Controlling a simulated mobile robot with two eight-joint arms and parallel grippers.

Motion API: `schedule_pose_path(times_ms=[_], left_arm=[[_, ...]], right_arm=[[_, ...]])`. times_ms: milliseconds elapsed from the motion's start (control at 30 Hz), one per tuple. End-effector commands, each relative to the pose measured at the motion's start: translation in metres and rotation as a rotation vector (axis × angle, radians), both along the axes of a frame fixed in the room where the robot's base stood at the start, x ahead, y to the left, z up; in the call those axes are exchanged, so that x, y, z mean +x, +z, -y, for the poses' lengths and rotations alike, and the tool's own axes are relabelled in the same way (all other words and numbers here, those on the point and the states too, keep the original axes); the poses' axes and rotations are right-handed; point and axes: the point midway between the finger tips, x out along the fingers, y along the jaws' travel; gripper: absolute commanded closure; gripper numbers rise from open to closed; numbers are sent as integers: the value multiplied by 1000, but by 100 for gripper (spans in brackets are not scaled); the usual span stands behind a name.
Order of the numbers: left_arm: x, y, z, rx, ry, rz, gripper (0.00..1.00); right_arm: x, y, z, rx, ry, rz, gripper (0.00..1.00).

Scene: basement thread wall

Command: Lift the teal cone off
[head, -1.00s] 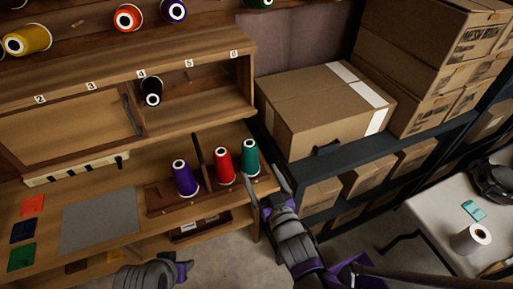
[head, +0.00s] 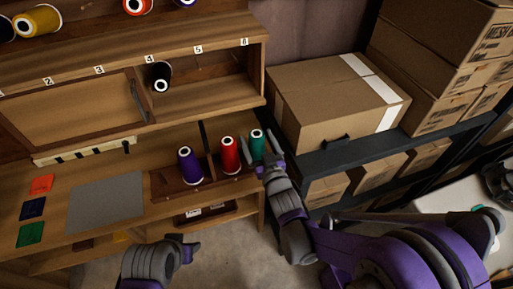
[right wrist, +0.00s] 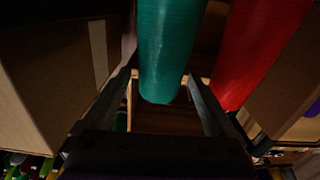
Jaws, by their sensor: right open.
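The teal cone (head: 257,142) stands at the right end of a low wooden rack on the workbench, beside the red cone (head: 230,156) and the purple cone (head: 189,166). My right gripper (head: 262,158) is open, with a finger to either side of the teal cone's lower part. In the right wrist view the teal cone (right wrist: 170,45) shows between the two fingertips, with the red cone (right wrist: 255,50) just to the right. Contact with the cone cannot be told. My left gripper (head: 188,248) is low at the front of the bench, its jaws unclear.
A large cardboard box (head: 335,100) on a dark metal shelf (head: 360,153) stands close right of the teal cone. A black cone (head: 159,75) is in the cubby above. A grey mat (head: 105,202) and coloured squares lie on the bench's left.

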Motion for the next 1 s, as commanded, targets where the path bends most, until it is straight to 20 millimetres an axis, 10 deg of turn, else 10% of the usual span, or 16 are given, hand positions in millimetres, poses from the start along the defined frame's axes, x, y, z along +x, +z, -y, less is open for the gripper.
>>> schedule_pose_path(times_ms=[367,867,1000], left_arm=[[0,1,0,0,0,0,50],[0,1,0,0,0,0,50],[0,1,0,0,0,0,50]], right_arm=[[14,0,-5,1,0,0,8],[13,0,-5,1,0,0,97],[13,0,-5,1,0,0,100]])
